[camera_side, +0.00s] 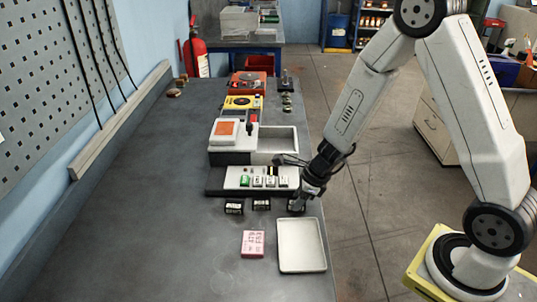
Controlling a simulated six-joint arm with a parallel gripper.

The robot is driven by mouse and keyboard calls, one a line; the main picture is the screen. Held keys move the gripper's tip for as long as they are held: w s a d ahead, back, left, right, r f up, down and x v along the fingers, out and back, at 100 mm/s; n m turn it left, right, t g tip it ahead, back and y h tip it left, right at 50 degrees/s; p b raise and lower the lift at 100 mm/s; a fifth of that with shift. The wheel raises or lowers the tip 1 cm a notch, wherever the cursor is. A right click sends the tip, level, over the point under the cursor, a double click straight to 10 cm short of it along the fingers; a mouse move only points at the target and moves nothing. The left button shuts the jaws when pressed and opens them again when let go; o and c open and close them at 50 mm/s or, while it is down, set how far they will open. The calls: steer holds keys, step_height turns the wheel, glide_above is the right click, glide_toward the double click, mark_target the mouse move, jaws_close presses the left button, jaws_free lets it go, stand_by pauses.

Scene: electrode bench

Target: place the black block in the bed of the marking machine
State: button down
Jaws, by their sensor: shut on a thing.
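My gripper (298,201) points down at the right edge of the bench, just in front of the strip of small blocks. It is shut on a black block (296,208), which is partly hidden by the fingers. I cannot tell whether this block touches the bench top. Two similar black blocks, one at the left (234,208) and one in the middle (262,205), stand in a row to its left. A white machine (222,142) with an orange top panel stands behind the strip. Its shallow open bed (278,146) is on its right side and looks empty.
A dark-edged strip (215,187) holding several small coloured blocks lies between the gripper and the white machine. Yellow (242,103) and red (249,84) devices stand behind.

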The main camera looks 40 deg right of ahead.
steer(key=shift+r, duration=4.45)
